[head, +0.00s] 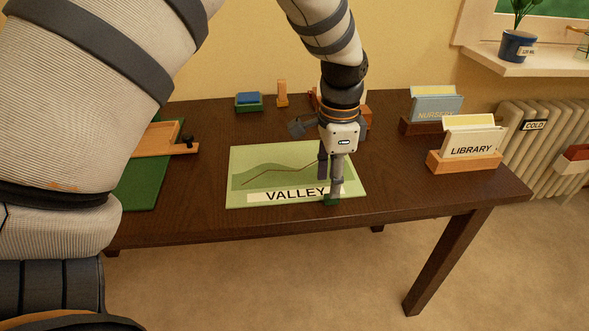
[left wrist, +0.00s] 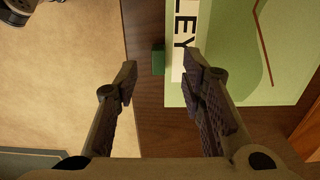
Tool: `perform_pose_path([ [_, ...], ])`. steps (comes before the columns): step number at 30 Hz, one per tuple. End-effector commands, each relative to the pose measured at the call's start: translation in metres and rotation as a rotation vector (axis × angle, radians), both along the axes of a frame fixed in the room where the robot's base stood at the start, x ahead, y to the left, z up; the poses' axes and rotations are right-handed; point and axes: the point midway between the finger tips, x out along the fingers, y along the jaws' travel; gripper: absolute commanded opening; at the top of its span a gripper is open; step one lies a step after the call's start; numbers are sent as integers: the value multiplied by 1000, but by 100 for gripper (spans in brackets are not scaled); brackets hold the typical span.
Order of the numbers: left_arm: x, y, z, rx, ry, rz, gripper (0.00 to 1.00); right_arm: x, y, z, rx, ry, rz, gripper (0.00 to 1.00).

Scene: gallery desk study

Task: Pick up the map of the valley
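The map of the valley (head: 290,160) is a flat pale green sheet with a darker hill shape, a brown line and a "VALLEY" label. It lies on the desk near the front edge and also shows in the left wrist view (left wrist: 225,70). A small dark green block (head: 331,201) sits at the map's front edge; the left wrist view shows it too (left wrist: 158,60). My left gripper (head: 330,187) points down over the map's front right part. My right gripper is not in view.
The dark wooden desk (head: 400,190) has bare room right of the map. A "LIBRARY" card holder (head: 465,160) and a "NURSERY" one (head: 420,126) stand at the right. A green mat (head: 140,185) with a wooden tray lies left. A blue-topped block (head: 248,101) stands behind.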

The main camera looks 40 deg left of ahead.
Motion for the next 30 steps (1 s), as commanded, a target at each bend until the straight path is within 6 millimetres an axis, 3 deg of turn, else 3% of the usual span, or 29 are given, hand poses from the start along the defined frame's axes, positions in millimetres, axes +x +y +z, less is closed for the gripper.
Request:
perform_pose_path([
  [3,-1,-3,-26,2,8,-1,37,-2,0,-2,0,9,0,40],
  [7,-1,-3,-38,1,3,-1,37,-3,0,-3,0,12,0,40],
  [13,0,-3,-37,0,0,0,34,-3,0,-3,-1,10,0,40],
  [18,0,-3,-37,1,1,0,0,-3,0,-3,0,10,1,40],
  [30,0,-3,-30,1,-2,-1,0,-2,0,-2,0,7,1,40],
])
